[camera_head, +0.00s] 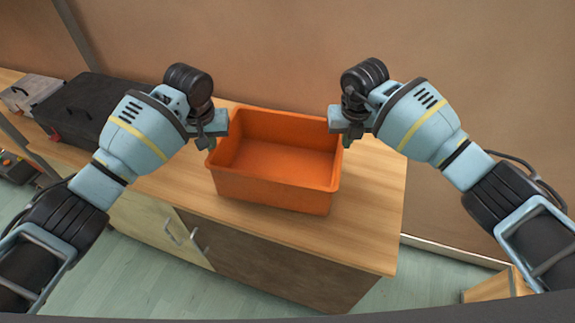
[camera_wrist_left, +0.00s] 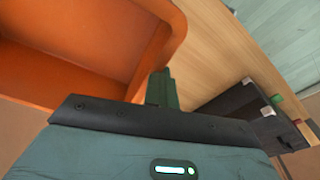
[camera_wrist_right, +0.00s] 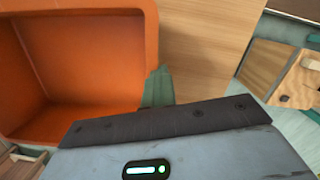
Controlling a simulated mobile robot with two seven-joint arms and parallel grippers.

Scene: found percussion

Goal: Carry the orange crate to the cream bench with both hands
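The orange crate (camera_head: 272,190) is upright and empty, and appears to rest on the wood-topped counter (camera_head: 370,225). My left gripper (camera_head: 208,142) is at the crate's left rim; its fingers look closed on the rim, beside the crate wall in the left wrist view (camera_wrist_left: 161,88). My right gripper (camera_head: 346,139) is at the right rim in the same way, its green fingertips at the wall in the right wrist view (camera_wrist_right: 157,86). The far finger faces are partly hidden. I cannot make out a cream bench in any view.
A black case (camera_head: 85,108) and a grey case (camera_head: 32,92) stand on the counter to the left. A wall (camera_head: 280,55) rises behind it. A wooden item (camera_head: 497,286) is low at the right.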

